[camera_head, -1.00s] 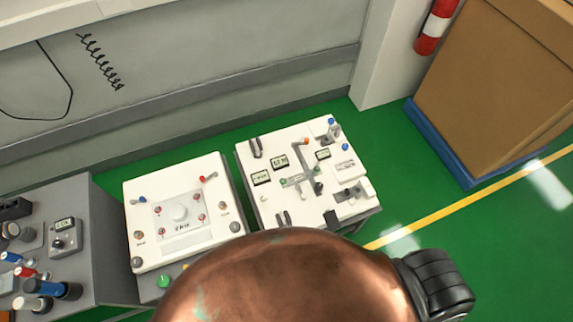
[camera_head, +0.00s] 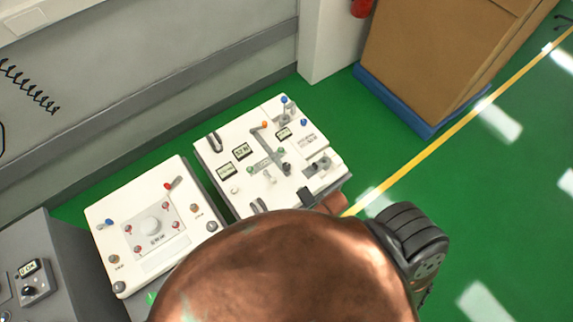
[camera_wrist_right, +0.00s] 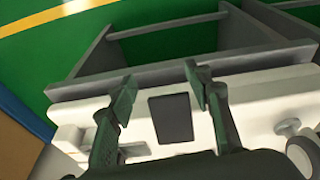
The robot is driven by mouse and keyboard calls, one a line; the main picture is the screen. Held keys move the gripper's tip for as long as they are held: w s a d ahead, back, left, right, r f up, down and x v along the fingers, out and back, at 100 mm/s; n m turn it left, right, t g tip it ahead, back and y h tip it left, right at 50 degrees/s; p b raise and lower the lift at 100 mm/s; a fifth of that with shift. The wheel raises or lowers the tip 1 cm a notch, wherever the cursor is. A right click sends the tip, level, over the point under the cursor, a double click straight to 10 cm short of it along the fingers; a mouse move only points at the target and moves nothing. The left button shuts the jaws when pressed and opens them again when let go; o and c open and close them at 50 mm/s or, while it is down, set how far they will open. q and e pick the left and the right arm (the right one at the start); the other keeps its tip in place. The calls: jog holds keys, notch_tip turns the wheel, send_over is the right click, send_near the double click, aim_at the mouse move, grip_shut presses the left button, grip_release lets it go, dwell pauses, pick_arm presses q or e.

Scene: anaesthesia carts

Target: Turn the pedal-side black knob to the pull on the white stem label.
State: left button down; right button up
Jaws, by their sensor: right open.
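A white control panel (camera_head: 232,200) stands in the middle of the head view. A small black knob (camera_head: 287,167) stands on it, near a pale stem-like part (camera_head: 269,178). A black block, perhaps the pedal (camera_head: 306,196), is at its near edge. A dark rectangular pad (camera_wrist_right: 171,118), likely that block, shows in the right wrist view. My right gripper (camera_wrist_right: 160,76) is open and empty, its fingers on either side of the pad in the picture; contact cannot be told. The label writing is too small to read. My left gripper is not in view.
A second white panel (camera_head: 107,213) stands to the left, with a grey unit (camera_head: 45,240) beyond it. A large brown box (camera_head: 435,55) on a blue base (camera_head: 400,108) stands at the back right. Green floor (camera_head: 500,210) is open on the right.

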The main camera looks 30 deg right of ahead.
jog(key=w+a+r+n, duration=0.1)
jog(key=w+a+r, duration=0.1)
jog(key=w+a+r+n+y, duration=0.1)
jog(key=w+a+r+n, duration=0.1)
jog(key=w+r, duration=0.1)
jog(key=w+a+r+n, duration=0.2)
jog(key=w+r, duration=0.1)
jog(key=shift+w+y, duration=0.2)
jog(key=shift+y, duration=0.1)
jog(key=w+a+n, duration=0.4)
jog(key=w+n, duration=0.3)
notch_tip(320, 180, up, 3)
jog(key=n+g+h, duration=0.1)
jog(key=n+g, duration=0.2)
jog(key=n, duration=0.4)
send_over(287, 165)
jog(key=shift+a+b, duration=0.15)
jog(key=shift+b, duration=0.25)
notch_tip(287, 165, down, 8)
jog(key=shift+r+b, duration=0.25)
jog(key=shift+b, duration=0.4)
